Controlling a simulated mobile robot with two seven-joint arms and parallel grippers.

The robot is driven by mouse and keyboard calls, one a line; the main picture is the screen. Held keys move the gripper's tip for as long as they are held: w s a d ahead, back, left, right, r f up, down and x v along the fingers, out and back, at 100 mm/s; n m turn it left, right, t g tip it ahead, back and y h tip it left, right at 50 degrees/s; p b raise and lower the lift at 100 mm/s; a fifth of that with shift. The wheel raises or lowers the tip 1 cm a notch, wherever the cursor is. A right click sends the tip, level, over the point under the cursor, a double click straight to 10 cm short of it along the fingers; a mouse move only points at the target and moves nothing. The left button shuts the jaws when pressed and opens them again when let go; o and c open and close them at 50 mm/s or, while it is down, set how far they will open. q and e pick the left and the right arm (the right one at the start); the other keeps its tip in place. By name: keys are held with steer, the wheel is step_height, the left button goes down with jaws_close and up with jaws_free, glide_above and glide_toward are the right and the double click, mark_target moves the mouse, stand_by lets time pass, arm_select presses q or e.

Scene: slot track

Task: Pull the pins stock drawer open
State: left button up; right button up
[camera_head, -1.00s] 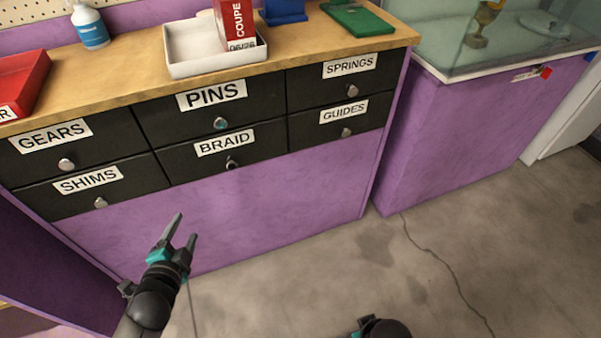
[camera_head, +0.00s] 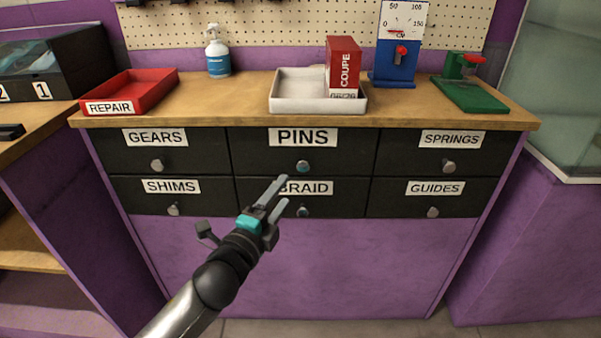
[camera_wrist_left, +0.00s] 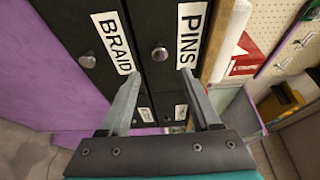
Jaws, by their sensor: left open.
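The black pins drawer (camera_head: 262,152) is closed, at the top middle of the drawer block, with a white PINS label (camera_head: 302,137) and a small round knob (camera_head: 303,166). In the left wrist view its knob (camera_wrist_left: 160,54) shows between the fingers, and the label (camera_wrist_left: 188,36) lies beside the right finger. My left gripper (camera_head: 280,192) is open and empty. It is in front of the braid drawer (camera_head: 345,192), below and left of the pins knob, and covers part of the BRAID label. My right gripper is not in view.
Closed GEARS (camera_head: 157,137), SHIMS, SPRINGS and GUIDES drawers surround it. On the wooden top (camera_head: 220,105) stand a red repair tray (camera_head: 130,90), a white tray (camera_head: 285,104) with a red box (camera_head: 343,65), and a blue gauge (camera_head: 395,65). Open space lies before the drawers.

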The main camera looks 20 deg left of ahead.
mark_target(301, 168)
arm_select(q)
steer(key=w+b, duration=0.1)
steer(key=w, duration=0.4)
steer(key=w+d+b, duration=0.1)
steer(key=w, duration=0.2)
steer(key=shift+w+b, duration=0.3)
steer(key=shift+w, duration=0.75)
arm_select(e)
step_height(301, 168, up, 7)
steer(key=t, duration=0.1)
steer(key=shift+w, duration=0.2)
arm_select(q)
steer(key=shift+c, duration=0.2)
jaws_close()
